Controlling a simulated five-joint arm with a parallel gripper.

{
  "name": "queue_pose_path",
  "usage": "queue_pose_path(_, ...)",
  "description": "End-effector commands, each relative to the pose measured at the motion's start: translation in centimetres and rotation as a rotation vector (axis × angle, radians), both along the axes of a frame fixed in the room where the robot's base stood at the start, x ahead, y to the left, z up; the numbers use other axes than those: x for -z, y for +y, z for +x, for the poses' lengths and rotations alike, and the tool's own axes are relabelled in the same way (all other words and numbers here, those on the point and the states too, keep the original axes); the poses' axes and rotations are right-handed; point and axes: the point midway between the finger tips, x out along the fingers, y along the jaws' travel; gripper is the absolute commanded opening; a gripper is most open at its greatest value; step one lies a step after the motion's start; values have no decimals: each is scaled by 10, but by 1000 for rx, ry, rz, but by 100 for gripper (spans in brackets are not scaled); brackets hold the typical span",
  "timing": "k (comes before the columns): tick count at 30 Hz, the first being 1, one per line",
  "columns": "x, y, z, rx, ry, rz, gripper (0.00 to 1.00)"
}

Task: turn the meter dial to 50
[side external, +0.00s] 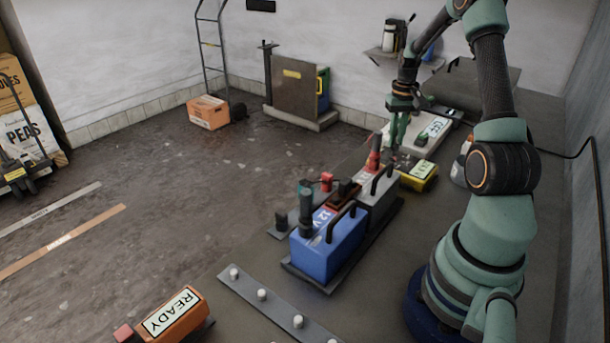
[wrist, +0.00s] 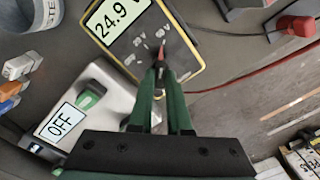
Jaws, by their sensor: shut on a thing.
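The yellow-edged meter (side external: 420,178) lies on the grey bench beyond the blue battery. In the wrist view the meter (wrist: 197,72) has a dark face, and its display (wrist: 117,17) reads 24.9 with a partly cut-off unit. The dial (wrist: 159,64) sits at the green fingertips, and a red pointer mark shows just beyond them. In the side view my gripper (side external: 397,148) reaches down beside the meter.
A pale box (wrist: 92,112) with a green switch and an OFF label stands left of the meter in the wrist view. A red lead (wrist: 255,72) runs right. A blue battery (side external: 325,250) and an orange READY box (side external: 172,315) stand nearer the side camera.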

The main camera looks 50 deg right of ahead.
Motion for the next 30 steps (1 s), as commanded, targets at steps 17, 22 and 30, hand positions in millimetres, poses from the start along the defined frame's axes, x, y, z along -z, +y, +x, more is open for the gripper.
queue_pose_path(17, -1, 0, 0, 85, -1, -1, 0)
queue_pose_path(22, -1, 0, 0, 84, -1, -1, 0)
queue_pose_path(30, 0, 0, 0, 83, -1, -1, 46)
